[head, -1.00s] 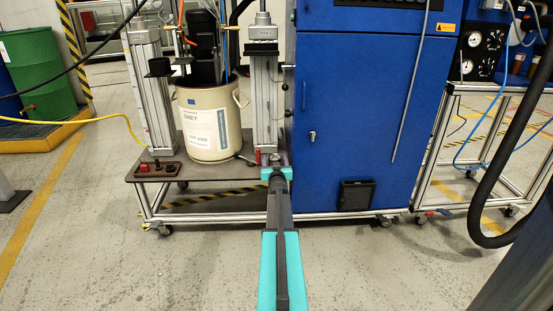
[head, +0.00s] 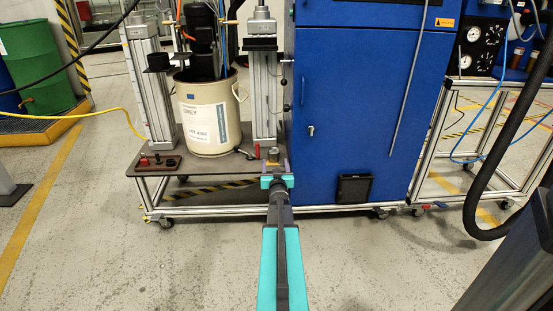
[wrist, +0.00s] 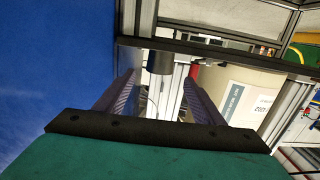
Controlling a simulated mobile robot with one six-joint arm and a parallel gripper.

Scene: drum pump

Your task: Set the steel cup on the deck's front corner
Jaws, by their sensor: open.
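The steel cup (head: 273,154) is a small grey cylinder at the right front corner of the dark deck (head: 215,167) in the head view. It looks upright. In the wrist view, the grey cup (wrist: 160,62) shows between and beyond the purple fingers. My gripper (head: 275,164) is open, its fingers spread on either side of the cup, without visible grip. The wrist view also shows the gripper (wrist: 160,82) with a gap between its fingers. The cup's base is partly hidden, so its contact with the deck cannot be fully seen.
A blue cabinet (head: 360,110) stands close to the right of my gripper. A cream drum (head: 208,118) and a metal column (head: 263,95) stand on the deck behind. A plate with red and black knobs (head: 158,161) lies at the deck's left. The floor in front is clear.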

